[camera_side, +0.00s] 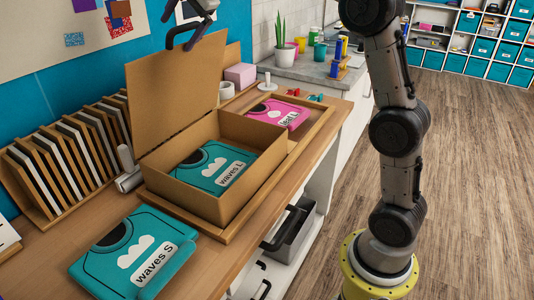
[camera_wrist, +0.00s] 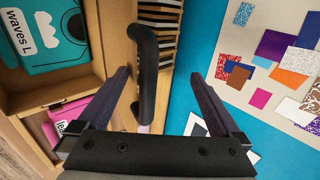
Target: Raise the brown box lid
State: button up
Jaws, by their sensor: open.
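The brown box (camera_side: 250,137) stands on the wooden counter with its brown lid (camera_side: 175,90) raised, upright and tilted a little back toward the wall. A teal "waves L" pack (camera_side: 213,168) lies inside. The lid's black handle (camera_side: 180,33) is at its top edge. My gripper (camera_side: 193,33) is at this edge, beside the handle. In the wrist view, my gripper (camera_wrist: 160,75) is open, with the handle (camera_wrist: 147,65) between its spread fingers and visible gaps. The lid shows there only as a narrow brown strip (camera_wrist: 118,20).
A pink pack (camera_side: 280,113) lies in the tray to the right of the box. A teal "waves S" pack (camera_side: 130,250) lies at the front left. A rack of dark-and-white sleeves (camera_side: 75,150) and a grey roll (camera_side: 128,170) stand left. The teal wall (camera_side: 150,30) is close behind.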

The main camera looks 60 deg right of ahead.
jog(key=w, duration=0.1)
jog(key=w+r, duration=0.1)
jog(key=w, duration=0.1)
jog(key=shift+w, duration=0.1)
dwell(0.3)
jog(key=v, duration=0.9)
dwell(0.5)
